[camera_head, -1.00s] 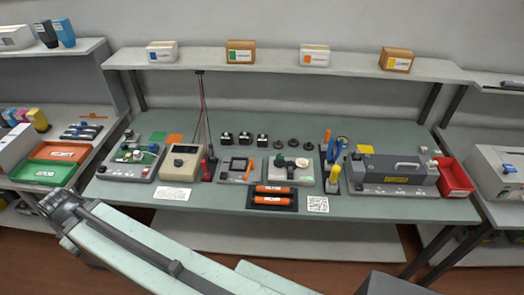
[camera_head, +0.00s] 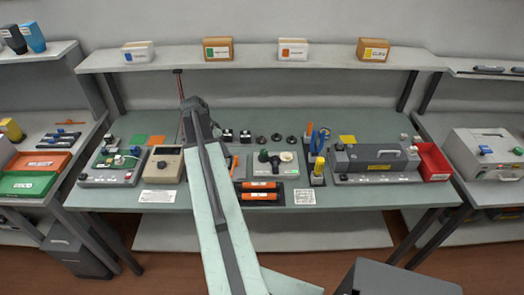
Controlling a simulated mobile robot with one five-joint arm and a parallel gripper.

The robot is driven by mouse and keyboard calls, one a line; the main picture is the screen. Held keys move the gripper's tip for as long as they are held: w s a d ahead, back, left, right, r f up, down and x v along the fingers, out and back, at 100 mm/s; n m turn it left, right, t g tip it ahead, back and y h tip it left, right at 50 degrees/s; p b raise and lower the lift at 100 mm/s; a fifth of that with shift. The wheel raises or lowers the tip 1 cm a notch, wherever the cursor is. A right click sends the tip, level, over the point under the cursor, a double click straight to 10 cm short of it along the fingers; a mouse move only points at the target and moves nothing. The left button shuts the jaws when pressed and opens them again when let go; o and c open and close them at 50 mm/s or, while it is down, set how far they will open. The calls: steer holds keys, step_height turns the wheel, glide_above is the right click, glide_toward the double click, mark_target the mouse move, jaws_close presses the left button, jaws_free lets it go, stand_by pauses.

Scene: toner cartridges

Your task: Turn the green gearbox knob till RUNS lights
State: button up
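A dark green knob (camera_head: 263,156) stands on a light grey unit (camera_head: 284,172) in the middle of the workbench, beside a round cream part (camera_head: 286,156). A black piece is in front of the knob. This unit looks like the gearbox, but its lettering is too small to read, and I cannot make out a lit RUNS lamp. My arm rises from the bottom of the picture to a dark joint left of this unit, apart from the knob. My gripper itself does not show; it is hidden beyond that joint.
Orange cylinders (camera_head: 259,197) lie in a black tray in front of the unit. A tool holder (camera_head: 318,178) stands to its right, then a big grey machine (camera_head: 375,160) and a red bin (camera_head: 434,162). A beige meter (camera_head: 163,164) and a board (camera_head: 112,166) stand left.

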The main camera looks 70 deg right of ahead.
mark_target(264, 152)
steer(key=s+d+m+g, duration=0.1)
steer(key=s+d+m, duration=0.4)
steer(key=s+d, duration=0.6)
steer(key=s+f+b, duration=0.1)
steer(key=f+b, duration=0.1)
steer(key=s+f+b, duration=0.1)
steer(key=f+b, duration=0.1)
steer(key=b, duration=0.1)
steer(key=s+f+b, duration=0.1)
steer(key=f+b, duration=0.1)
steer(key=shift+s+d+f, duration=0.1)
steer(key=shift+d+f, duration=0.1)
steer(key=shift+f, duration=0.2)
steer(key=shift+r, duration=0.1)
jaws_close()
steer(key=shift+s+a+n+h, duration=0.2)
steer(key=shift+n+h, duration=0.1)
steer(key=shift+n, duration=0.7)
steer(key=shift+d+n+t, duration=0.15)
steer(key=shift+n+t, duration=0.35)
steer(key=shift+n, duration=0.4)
